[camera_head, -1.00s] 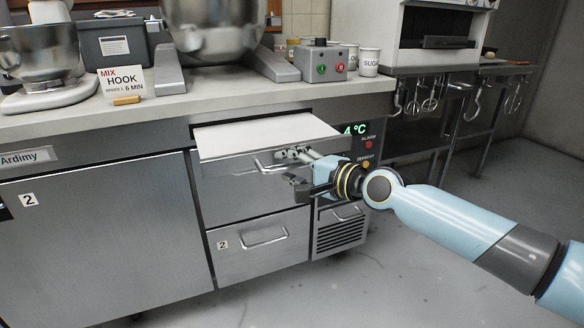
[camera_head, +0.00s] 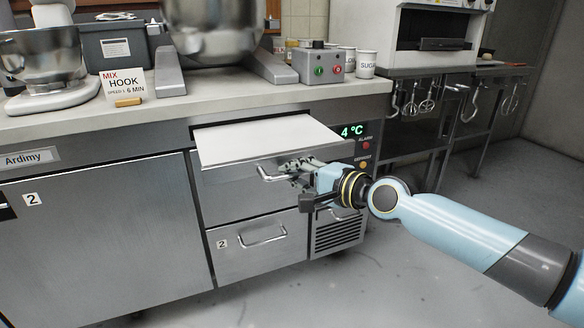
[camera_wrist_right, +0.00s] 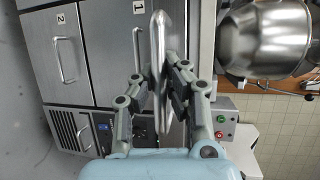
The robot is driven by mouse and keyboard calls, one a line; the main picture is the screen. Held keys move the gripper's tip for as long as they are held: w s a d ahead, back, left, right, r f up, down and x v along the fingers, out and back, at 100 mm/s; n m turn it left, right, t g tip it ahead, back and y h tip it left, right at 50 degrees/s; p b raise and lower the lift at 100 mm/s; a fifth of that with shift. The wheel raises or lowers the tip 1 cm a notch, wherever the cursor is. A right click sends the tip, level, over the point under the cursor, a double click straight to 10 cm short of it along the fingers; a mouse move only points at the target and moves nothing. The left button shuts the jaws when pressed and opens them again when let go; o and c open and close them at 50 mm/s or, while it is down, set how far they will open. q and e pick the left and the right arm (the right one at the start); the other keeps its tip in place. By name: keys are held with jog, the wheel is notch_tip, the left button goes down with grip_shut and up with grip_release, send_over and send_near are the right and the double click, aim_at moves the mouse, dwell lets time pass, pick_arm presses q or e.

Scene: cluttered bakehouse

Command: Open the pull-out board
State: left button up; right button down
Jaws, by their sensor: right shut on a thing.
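The pull-out board (camera_head: 255,138) is a pale flat slab sticking out from under the counter, above the upper drawer. The fingertip contact is partly hidden in the head view. My left gripper is not in view.
A lower drawer (camera_head: 255,245) and a vent grille (camera_head: 338,231) are below. The counter (camera_head: 220,100) above carries mixers, a sign (camera_head: 123,88) and a button box (camera_head: 318,64). The floor in front (camera_head: 400,290) is clear.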

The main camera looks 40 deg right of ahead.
jog(key=shift+s+a, duration=0.1)
jog(key=shift+s, duration=0.4)
jog(key=shift+w+f, duration=0.1)
jog(key=shift+w, duration=0.1)
jog(key=c, duration=1.3)
grip_release()
jog(key=shift+c, duration=0.2)
